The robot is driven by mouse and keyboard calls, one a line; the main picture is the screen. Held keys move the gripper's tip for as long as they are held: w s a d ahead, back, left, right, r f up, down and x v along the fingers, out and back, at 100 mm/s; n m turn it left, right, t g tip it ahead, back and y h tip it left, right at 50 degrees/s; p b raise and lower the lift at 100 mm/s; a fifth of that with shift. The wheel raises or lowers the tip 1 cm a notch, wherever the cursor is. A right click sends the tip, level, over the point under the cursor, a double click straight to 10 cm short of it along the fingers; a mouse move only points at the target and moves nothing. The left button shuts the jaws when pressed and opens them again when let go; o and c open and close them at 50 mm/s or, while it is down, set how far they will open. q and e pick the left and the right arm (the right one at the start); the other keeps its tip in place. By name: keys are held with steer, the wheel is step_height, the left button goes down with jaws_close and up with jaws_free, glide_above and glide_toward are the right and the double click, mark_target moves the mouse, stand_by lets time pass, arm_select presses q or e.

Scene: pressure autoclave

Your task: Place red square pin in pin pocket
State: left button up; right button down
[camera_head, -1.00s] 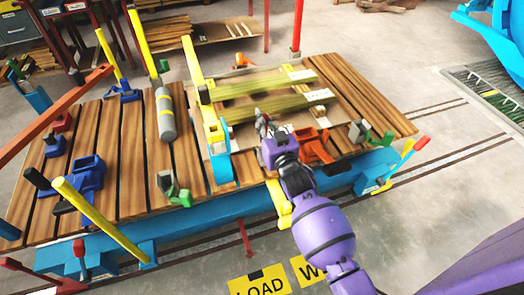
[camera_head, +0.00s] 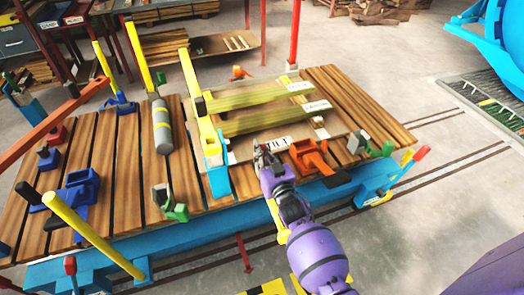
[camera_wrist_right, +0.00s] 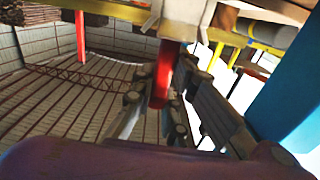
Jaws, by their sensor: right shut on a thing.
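My right gripper (camera_head: 264,155) is over the front edge of the wooden-slat cart, just right of the blue upright (camera_head: 218,172). In the right wrist view the right gripper (camera_wrist_right: 155,100) is shut on a red pin (camera_wrist_right: 163,72). The pin stands roughly upright between the fingers, and its top runs up toward the underside of a pale board. I cannot tell if it touches. In the head view the pin is hidden by the gripper. I cannot make out the pin pocket for certain in either view. My left gripper is not in view.
An orange clamp (camera_head: 313,157) sits right of the gripper, with a green clamp (camera_head: 372,148) beyond. Blue clamps (camera_head: 80,190) and a grey cylinder (camera_head: 162,125) are on the left.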

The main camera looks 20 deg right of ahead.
steer(key=c, duration=1.7)
jaws_free()
steer(key=shift+c, duration=0.2)
steer(key=s, duration=1.2)
steer(key=shift+d+r, duration=0.2)
steer(key=shift+d, duration=0.05)
